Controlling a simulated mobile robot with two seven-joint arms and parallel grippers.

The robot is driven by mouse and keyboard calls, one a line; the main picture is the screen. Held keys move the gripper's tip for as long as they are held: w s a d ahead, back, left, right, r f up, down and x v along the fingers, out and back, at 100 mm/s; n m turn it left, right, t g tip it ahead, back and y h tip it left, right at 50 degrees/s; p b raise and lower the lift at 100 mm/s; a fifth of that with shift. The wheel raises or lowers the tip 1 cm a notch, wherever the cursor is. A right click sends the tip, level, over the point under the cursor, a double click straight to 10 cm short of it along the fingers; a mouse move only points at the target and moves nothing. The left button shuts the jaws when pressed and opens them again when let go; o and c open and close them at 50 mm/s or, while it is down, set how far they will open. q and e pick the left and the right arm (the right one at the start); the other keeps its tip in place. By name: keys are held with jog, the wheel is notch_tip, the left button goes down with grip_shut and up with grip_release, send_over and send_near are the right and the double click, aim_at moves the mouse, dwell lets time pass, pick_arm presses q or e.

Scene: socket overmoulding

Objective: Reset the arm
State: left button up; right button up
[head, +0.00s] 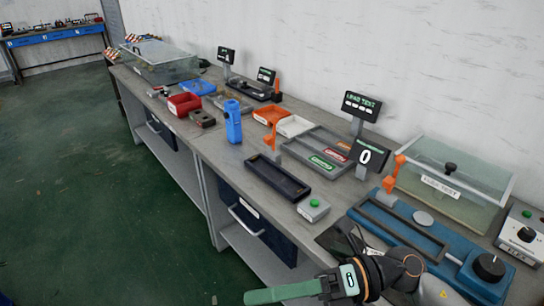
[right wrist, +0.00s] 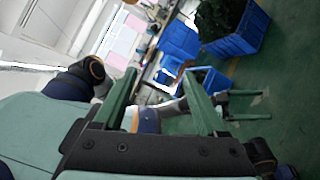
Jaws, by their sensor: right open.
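My right gripper (head: 285,291) shows at the bottom of the head view, in front of the bench's front edge and over the floor. Its green finger points left, and it is clear of the bench items. In the right wrist view its two green fingers (right wrist: 160,85) stand wide apart with nothing gripped between them. My left arm is not in the head view. In the right wrist view, a small green two-pronged shape (right wrist: 245,105) beyond the fingers may be my left gripper, but its state is unclear.
The grey workbench (head: 240,165) runs along the wall. A blue test fixture (head: 400,235) and clear-lidded box (head: 450,185) stand near my right arm. A dark tray (head: 277,178), green-button box (head: 313,208) and blue holder (head: 233,122) are farther left. The green floor (head: 90,190) is clear.

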jog(key=w+d+m+t+p, duration=0.1)
jog(key=w+d+m+t, duration=0.1)
jog(key=w+m+t, duration=0.5)
jog(key=w+d+m+t, duration=0.2)
jog(key=d+m+t, duration=0.1)
jog(key=m+t, duration=0.8)
jog(key=w+d+f+m+t+h, duration=0.25)
jog(key=d+f+m+h, duration=0.35)
jog(key=f+m+h, duration=0.55)
jog(key=s+d+f+m+g+h, duration=0.2)
jog(key=s+d+f+m+g, duration=0.1)
jog(key=f, duration=0.6)
jog(key=s+d+f+m+g+h+p, duration=0.1)
jog(key=s+d+f+m+g, duration=0.2)
jog(key=s+f+m, duration=0.5)
notch_tip(320, 180, down, 2)
jog(key=shift+s+d+f+g+h, duration=0.15)
jog(key=shift+s+d+g+h, duration=0.2)
jog(key=shift+s+g, duration=0.55)
